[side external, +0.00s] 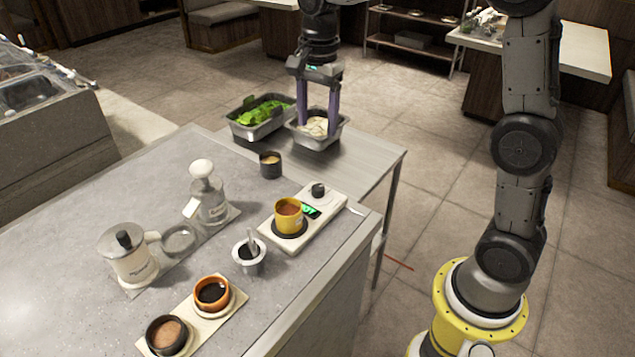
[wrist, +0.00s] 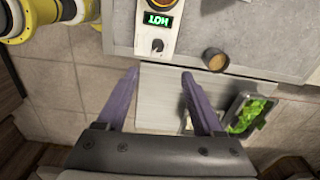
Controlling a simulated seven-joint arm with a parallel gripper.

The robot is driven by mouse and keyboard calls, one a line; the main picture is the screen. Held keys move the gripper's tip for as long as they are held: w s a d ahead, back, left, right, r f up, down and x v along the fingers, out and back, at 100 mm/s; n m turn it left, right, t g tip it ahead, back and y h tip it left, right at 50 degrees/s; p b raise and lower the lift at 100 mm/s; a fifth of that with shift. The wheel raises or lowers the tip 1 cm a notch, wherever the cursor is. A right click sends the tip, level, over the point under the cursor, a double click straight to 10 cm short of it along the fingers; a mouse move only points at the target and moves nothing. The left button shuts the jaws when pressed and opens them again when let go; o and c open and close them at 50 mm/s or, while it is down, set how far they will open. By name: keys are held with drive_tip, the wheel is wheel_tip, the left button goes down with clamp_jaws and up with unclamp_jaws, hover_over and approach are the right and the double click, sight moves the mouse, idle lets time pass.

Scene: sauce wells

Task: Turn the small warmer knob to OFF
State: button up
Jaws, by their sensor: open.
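The small warmer (side external: 272,237) is a long white base on the grey counter, with a yellow cup (side external: 290,216) of brown sauce on its dark plate. Its small black knob (side external: 317,190) is at the far end, beside a lit green display (side external: 311,211). In the wrist view, the knob (wrist: 157,45) has a pale mark, and the display (wrist: 158,20) reads HOT. My gripper (side external: 318,125) is open and empty, with its purple fingers pointing down, away from the knob. In the side view the fingers overlap a metal pan. In the wrist view the fingertips (wrist: 160,74) frame the space below the knob.
The metal pan (side external: 325,143) with pale contents stands beside a pan of green leaves (side external: 260,122) on the lower side table. A dark cup (side external: 270,165) stands near the warmer.

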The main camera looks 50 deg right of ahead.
sight(318, 187)
drive_tip(key=shift+g, duration=0.5)
drive_tip(key=f, duration=1.7)
drive_tip(key=shift+w+d+f, duration=0.1)
drive_tip(key=shift+w+d, duration=0.05)
drive_tip(key=shift+d, duration=0.15)
clamp_jaws()
